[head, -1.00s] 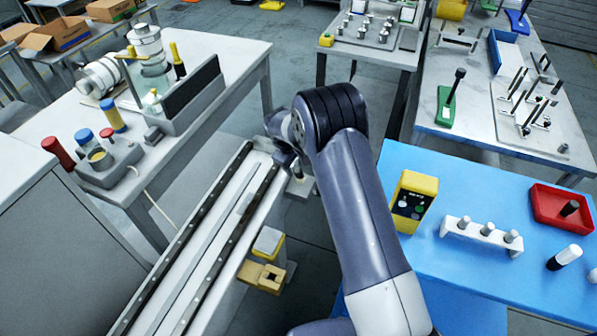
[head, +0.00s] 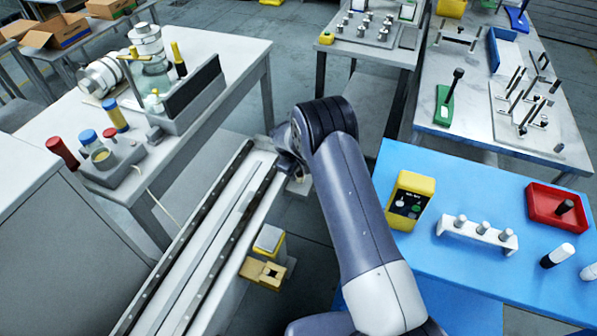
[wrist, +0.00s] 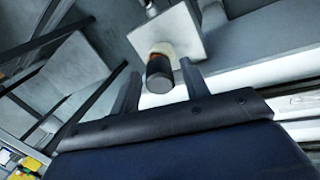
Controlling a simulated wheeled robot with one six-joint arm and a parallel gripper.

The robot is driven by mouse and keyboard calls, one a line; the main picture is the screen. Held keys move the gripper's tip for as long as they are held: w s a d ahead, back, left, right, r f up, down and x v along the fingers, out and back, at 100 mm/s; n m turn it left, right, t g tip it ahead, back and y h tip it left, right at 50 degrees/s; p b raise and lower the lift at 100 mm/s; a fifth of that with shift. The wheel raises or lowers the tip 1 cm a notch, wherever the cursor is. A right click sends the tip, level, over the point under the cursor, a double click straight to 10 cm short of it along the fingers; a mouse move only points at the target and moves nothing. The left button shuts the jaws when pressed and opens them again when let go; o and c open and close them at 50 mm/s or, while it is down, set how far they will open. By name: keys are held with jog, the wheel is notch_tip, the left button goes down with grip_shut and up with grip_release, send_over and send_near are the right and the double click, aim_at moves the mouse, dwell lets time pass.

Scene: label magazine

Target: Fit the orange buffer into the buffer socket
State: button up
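In the wrist view, a dark cylinder with an orange-brown band (wrist: 159,70) stands out in front of a pale square plate (wrist: 180,38). It may be the orange buffer, but little orange shows. My gripper (wrist: 160,82) has its two fingers apart, one on each side of the cylinder, with a visible gap on both sides. I cannot tell how deep the cylinder lies between the fingers. In the head view my arm hides most of the gripper, beside the rail (head: 215,215). I cannot make out the buffer socket for certain in either view.
A yellow-topped block (head: 262,273) sits beside the rail. The blue table (head: 470,265) at right holds a yellow box (head: 410,198), a white rack (head: 477,234) with pegs and a red tray (head: 545,213). A grey-white bench (head: 225,60) stands at left.

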grip_shut()
notch_tip(320, 180, up, 9)
jog(key=shift+b, duration=1.25)
jog(key=shift+d+r+m, duration=0.1)
jog(key=shift+r+m, duration=0.1)
jog(key=shift+m, duration=0.2)
jog(key=shift+w+d+m+g+y, duration=0.1)
jog(key=shift+d+m+g+y, duration=0.15)
jog(key=shift+m, duration=0.35)
jog(key=m, duration=0.1)
jog(key=m+y, duration=0.1)
jog(key=shift+w+d+f+m+g, duration=0.15)
jog(key=shift+d+f+m+g, duration=0.1)
jog(key=shift+f+m, duration=0.1)
jog(key=shift+w+f+m+y, duration=0.15)
jog(key=shift+m+y, duration=0.3)
jog(key=shift+m, duration=0.3)
